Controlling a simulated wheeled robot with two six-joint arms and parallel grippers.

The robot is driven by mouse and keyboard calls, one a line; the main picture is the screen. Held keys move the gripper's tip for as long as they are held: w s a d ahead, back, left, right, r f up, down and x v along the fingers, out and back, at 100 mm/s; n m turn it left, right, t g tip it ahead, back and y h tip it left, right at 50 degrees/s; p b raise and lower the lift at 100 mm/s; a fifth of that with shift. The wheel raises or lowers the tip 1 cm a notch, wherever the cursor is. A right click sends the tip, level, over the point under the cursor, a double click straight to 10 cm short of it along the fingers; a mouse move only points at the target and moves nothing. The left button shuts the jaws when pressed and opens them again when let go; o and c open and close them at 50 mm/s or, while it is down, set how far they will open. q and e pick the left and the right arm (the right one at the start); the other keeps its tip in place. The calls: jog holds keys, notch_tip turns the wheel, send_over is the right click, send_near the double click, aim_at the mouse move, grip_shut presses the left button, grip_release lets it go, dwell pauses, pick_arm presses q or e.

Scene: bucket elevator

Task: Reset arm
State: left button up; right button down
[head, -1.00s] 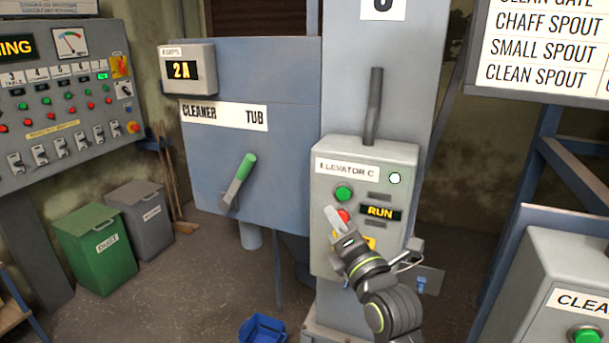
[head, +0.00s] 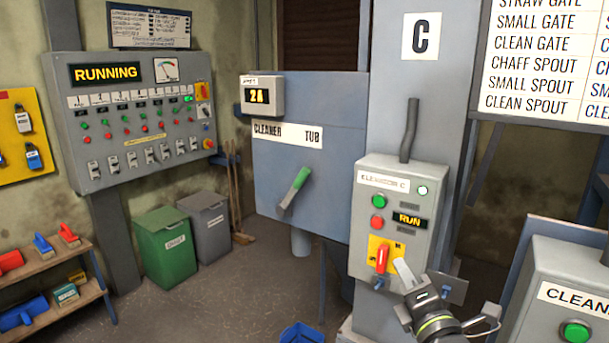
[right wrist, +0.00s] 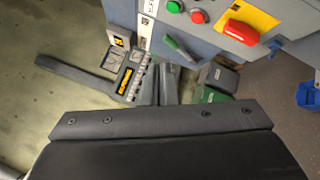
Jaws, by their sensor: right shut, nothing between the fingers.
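My right gripper (head: 404,272) is shut and empty. It is in front of the lower part of the grey ELEVATOR C control box (head: 430,188), just right of the red switch handle (head: 382,259) on its yellow plate. The box has a green button (head: 379,200), a red button (head: 377,222), a display reading RUN (head: 409,220) and a lit lamp (head: 422,190). The red handle also shows at the upper right in the right wrist view (right wrist: 242,32), apart from my dark gripper body. My left gripper is not in view.
The cleaner tub (head: 310,155) with a green-handled lever (head: 294,188) stands left of the box. A panel reading RUNNING (head: 130,150), a green bin (head: 168,255) and a grey bin (head: 212,230) are further left. A blue bucket (head: 302,334) sits on the floor. Another control box (head: 580,270) stands at right.

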jog(key=s+d+f+m+g+h, duration=0.1)
jog(key=s+d+f+m+g, duration=0.2)
jog(key=f, duration=0.4)
jog(key=s+d+f+m+g+h, duration=0.1)
jog(key=s+d+f+m+g, duration=0.1)
jog(key=s+f+m, duration=0.4)
jog(key=s+d+f+m+g+h, duration=0.1)
jog(key=s+d+f+m+g, duration=0.2)
jog(key=f, duration=0.5)
jog(key=s+d+f+m+g+h, duration=0.1)
jog(key=s+f+m+g, duration=0.2)
jog(key=s+m, duration=0.3)
jog(key=s+d+f+m+g, duration=0.2)
jog(key=s+f+m, duration=0.15)
jog(key=s, duration=0.45)
jog(key=s+d+f+m+g+h, duration=0.1)
jog(key=s+f+m+g, duration=0.25)
jog(key=s, duration=0.35)
notch_tip(320, 180, down, 26)
jog(key=d, duration=0.2)
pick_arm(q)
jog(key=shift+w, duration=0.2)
pick_arm(e)
jog(key=s+a+f+g, duration=0.1)
jog(key=s+f, duration=1.3)
jog(key=s, duration=0.1)
jog(key=shift+a+m+g+y, duration=0.25)
jog(key=shift+m+g+y, duration=0.05)
jog(key=shift+g, duration=0.05)
